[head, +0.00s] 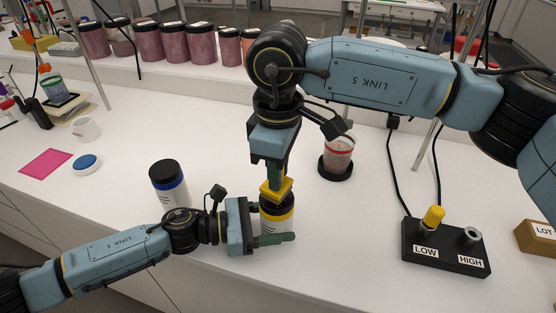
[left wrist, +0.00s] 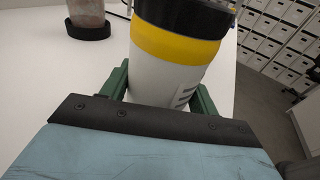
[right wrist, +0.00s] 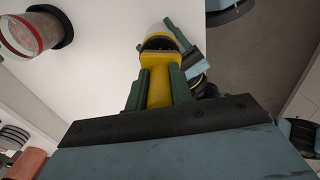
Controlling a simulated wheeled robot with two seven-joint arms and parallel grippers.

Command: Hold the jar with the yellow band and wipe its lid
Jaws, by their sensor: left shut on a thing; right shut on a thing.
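The jar with the yellow band (head: 277,217) stands near the table's front edge, with a dark lid and white body. My left gripper (head: 279,232) is shut around its body from the left; the left wrist view shows the jar (left wrist: 178,50) between the green fingers. My right gripper (head: 278,172) points down above the jar, shut on a yellow wiping pad (head: 275,190). The pad is at the lid and seems to touch it; it also shows in the right wrist view (right wrist: 158,88). The pad hides part of the lid.
A blue-banded jar (head: 169,183) stands left, close to my left arm. A red-ringed jar (head: 338,155) sits on a black base behind. A LOW/HIGH switch box (head: 445,248) is at right. A blue-topped dish (head: 87,163) and pink sheet (head: 46,163) lie far left.

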